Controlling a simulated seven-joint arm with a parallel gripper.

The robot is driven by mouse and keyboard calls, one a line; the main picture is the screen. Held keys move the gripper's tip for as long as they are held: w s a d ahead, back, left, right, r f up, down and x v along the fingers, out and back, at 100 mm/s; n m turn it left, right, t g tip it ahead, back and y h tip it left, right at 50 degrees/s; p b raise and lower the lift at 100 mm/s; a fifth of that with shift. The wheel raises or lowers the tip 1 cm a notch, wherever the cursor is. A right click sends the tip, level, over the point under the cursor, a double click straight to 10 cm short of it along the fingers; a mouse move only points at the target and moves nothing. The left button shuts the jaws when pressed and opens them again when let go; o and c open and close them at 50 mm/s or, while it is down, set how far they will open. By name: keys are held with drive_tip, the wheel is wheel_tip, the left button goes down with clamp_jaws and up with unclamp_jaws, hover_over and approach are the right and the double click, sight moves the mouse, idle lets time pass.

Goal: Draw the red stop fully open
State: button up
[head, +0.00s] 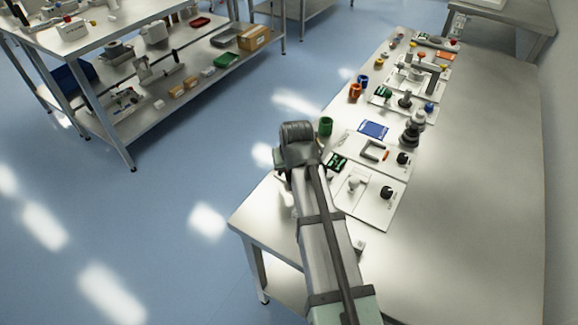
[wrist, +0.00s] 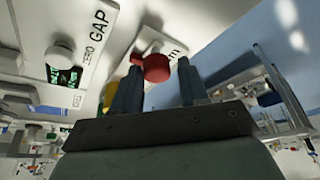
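The red stop (wrist: 156,68) shows in the wrist view as a round red knob at the lower end of a white panel (wrist: 150,38) with partly hidden dark lettering. My gripper (wrist: 160,66) is open, with its two dark fingers apart. The red stop appears between the fingertips, close to the left one, with a gap to the right one. I cannot tell whether either finger touches it. In the head view my arm ends over the near left edge of the bench, and its fingers and the red stop are hidden there.
A white panel marked GAP ZERO (wrist: 85,40) with a pale knob and a green display is beside the red stop. In the head view, the bench (head: 470,190) carries white plates with black knobs, a blue card (head: 374,130) and a green cup (head: 325,126). Its right side is clear.

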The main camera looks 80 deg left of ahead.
drive_tip(key=v, duration=1.3)
drive_tip(key=shift+d+r, duration=0.2)
drive_tip(key=shift+r, duration=0.1)
